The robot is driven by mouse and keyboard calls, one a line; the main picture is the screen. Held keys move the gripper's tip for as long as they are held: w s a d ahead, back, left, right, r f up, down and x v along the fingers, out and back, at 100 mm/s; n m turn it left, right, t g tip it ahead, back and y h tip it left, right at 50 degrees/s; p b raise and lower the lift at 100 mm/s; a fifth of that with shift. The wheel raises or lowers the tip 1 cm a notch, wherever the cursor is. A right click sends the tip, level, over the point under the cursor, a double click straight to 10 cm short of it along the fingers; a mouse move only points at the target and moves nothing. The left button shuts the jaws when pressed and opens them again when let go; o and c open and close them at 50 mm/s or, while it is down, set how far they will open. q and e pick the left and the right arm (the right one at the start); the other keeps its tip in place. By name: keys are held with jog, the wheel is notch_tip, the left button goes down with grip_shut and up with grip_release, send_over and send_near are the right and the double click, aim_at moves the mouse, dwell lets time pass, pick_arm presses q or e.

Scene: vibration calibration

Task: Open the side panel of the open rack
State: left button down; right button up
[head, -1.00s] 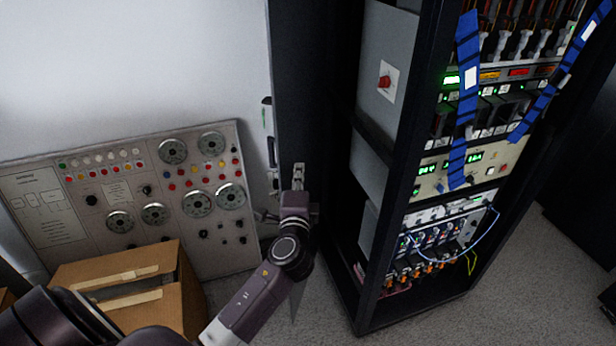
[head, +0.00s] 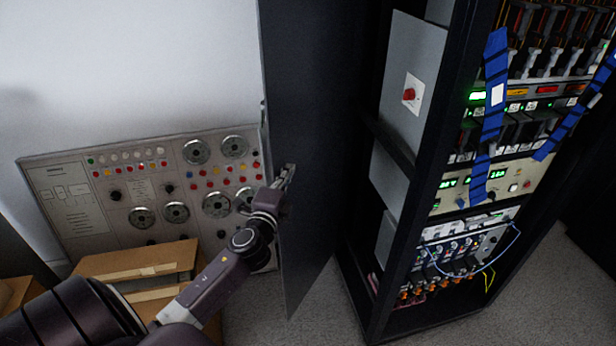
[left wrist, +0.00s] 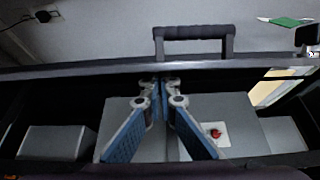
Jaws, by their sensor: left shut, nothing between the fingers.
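The side panel (head: 315,110) is a tall dark sheet in the head view. It stands swung out from the left side of the open rack (head: 397,165), leaving a wide gap into the rack's side. My left gripper (head: 285,177) is shut and empty. It appears in front of the panel's left part in the head view; I cannot tell whether it touches. In the left wrist view, the gripper's blue-padded fingers (left wrist: 162,88) come close together, with the rack's grey boxes (left wrist: 240,112) and a red knob (left wrist: 216,133) beyond. My right gripper is not in view.
A grey control board (head: 150,195) with dials leans on the wall at left. An open cardboard box (head: 140,262) stands in front of it, near my left arm. Bare carpet (head: 310,310) shows between the panel and the rack's base.

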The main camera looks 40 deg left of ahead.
pick_arm(q)
jog(key=a, duration=0.9)
jog(key=shift+s+a+b, duration=0.2)
jog(key=shift+a+b, duration=0.05)
jog(key=shift+b, duration=0.1)
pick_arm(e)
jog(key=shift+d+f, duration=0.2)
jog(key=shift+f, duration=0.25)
pick_arm(q)
jog(key=shift+d, duration=0.1)
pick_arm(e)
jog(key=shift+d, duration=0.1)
